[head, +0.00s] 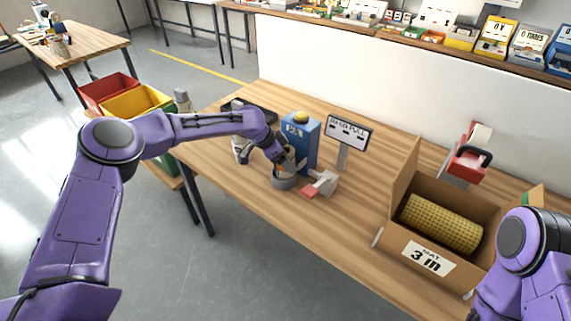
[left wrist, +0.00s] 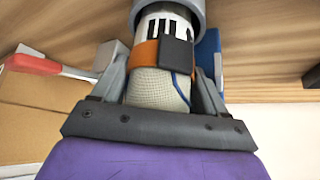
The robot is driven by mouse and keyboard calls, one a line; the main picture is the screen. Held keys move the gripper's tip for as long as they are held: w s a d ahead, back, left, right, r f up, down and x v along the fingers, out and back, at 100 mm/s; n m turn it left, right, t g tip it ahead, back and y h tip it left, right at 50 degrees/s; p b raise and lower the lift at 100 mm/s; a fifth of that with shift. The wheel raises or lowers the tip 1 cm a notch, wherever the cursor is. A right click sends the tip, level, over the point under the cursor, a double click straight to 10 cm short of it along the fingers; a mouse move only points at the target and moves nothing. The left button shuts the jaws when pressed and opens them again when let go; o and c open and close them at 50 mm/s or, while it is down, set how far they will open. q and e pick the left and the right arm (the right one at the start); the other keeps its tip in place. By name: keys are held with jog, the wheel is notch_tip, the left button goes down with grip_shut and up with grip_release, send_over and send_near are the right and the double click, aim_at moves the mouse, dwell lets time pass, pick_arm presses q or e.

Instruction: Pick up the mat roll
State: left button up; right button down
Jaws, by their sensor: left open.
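A yellow woven mat roll (head: 441,223) lies in an open cardboard box (head: 398,237) marked "MAT 3 m", at the right of the table. My left gripper (head: 287,164) is well to the left of it, low over a grey round holder (head: 284,183). In the left wrist view its fingers (left wrist: 160,80) stand open on either side of a pale, mesh-textured cylinder (left wrist: 158,85) with an orange and black band. I cannot tell whether they touch it. The cylinder's far end meets a grey ring. My right arm shows at the right edge, its gripper out of view.
A blue box (head: 300,142) with a yellow top and a sign on a post (head: 347,134) stand behind my left gripper. A red-and-white tool (head: 320,186) lies beside the holder. A red-and-white dispenser (head: 468,160) stands behind the cardboard box. Bare table lies between.

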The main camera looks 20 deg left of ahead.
pick_arm(q)
jog(key=c, duration=0.8)
jog(key=shift+c, duration=0.8)
jog(key=shift+r, duration=0.15)
